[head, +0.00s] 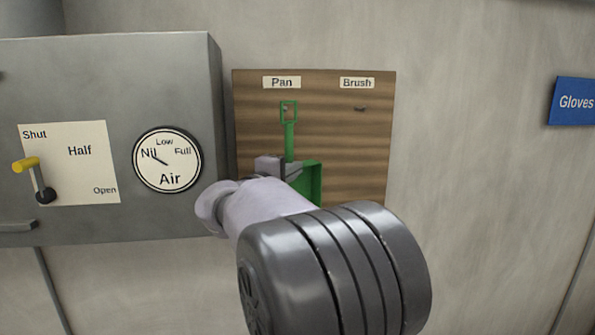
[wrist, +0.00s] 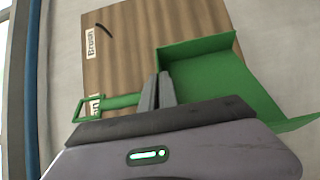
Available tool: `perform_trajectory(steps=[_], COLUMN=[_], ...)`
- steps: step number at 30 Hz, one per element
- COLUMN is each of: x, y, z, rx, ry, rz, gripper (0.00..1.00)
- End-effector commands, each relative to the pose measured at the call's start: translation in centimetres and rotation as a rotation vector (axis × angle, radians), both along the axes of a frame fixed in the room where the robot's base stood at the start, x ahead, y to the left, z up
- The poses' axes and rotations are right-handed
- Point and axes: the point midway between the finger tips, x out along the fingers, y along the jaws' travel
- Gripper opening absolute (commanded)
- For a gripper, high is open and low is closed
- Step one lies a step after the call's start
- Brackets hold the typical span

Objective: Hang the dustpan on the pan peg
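The green dustpan (head: 290,140) is upright in front of the wooden board, handle up, its pan (head: 313,180) partly hidden behind my arm. My gripper (head: 284,168) is shut on the lower handle, just above the pan. In the wrist view the fingers (wrist: 157,92) close across the handle (wrist: 122,101), with the pan (wrist: 215,80) to their right. The handle's square loop (head: 289,111) is just under the "Pan" label (head: 282,83). A small dark spot, likely the pan peg (head: 285,107), shows within the loop; I cannot tell whether the loop is around it or in front.
The brush peg (head: 360,109) under the "Brush" label (head: 357,83) is bare. A grey cabinet with an air dial (head: 167,160) and a yellow-handled lever (head: 27,164) stands close left of the board (head: 375,150). Wall right of the board is clear up to a blue "Gloves" sign (head: 574,102).

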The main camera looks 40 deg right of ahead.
Motion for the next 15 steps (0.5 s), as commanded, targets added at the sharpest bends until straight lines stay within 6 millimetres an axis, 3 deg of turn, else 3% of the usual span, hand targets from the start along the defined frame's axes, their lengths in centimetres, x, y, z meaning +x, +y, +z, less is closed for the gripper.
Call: perform_trajectory(steps=[15], x=[3.7], y=[-2.3], z=[-0.1], rx=[0.001], ry=[0.001], rz=[-0.002], gripper=[0.00])
